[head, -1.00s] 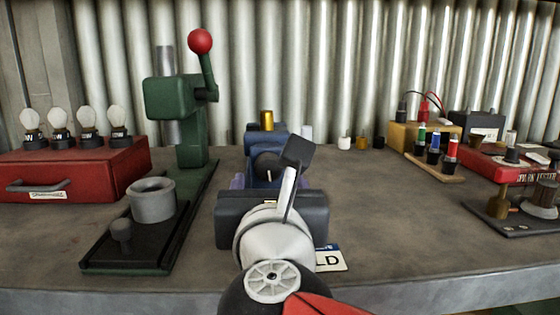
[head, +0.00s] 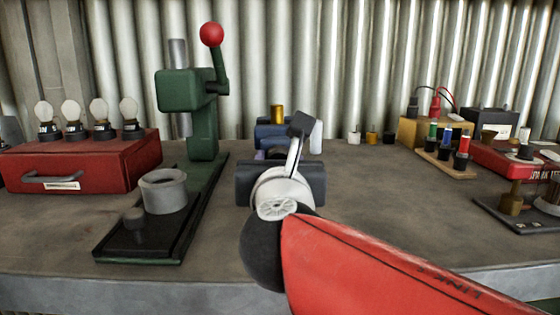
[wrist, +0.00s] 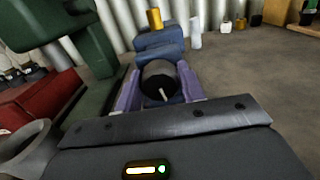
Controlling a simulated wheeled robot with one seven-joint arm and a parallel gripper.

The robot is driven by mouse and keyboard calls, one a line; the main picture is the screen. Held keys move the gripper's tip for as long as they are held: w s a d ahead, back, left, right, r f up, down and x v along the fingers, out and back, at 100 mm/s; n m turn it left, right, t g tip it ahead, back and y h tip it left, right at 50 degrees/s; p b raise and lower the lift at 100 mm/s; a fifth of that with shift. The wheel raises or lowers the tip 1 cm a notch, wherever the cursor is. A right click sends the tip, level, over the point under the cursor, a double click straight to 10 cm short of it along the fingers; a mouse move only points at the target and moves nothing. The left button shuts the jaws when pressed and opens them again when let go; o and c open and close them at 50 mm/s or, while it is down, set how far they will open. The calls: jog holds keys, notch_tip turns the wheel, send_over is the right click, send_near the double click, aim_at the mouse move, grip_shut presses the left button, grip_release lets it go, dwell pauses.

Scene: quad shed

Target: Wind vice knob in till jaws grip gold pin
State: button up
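The blue vice (head: 268,132) stands on the bench ahead of my gripper (wrist: 159,72). Its round black knob (wrist: 158,80), with a pale pointer line, faces me. The gold pin (head: 277,114) stands upright at the top of the vice; it also shows in the wrist view (wrist: 154,18). Whether the jaws touch it is hidden. My gripper's purple fingers are apart, one each side of the knob, and I see no clear contact. In the head view my wrist and gripper body hide the knob and most of the vice.
A green press (head: 190,95) with a red ball lever stands left of the vice, beside a red case (head: 85,165) with bulbs. A pale cylinder (head: 316,136) stands right of the vice. Coloured bottles (head: 446,137) and a red box (head: 500,158) are farther right. Bench between is clear.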

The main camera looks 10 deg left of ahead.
jog(key=c, duration=0.4)
jog(key=m+b, duration=0.1)
jog(key=b, duration=0.1)
jog(key=m+b, duration=0.1)
jog(key=m, duration=0.1)
jog(key=shift+f+b, duration=0.25)
jog(key=shift+b, duration=0.1)
jog(key=m+b, duration=0.4)
jog(key=m, duration=0.1)
jog(key=shift+r+m, duration=0.15)
jog(key=shift+m, duration=0.25)
jog(key=o, duration=1)
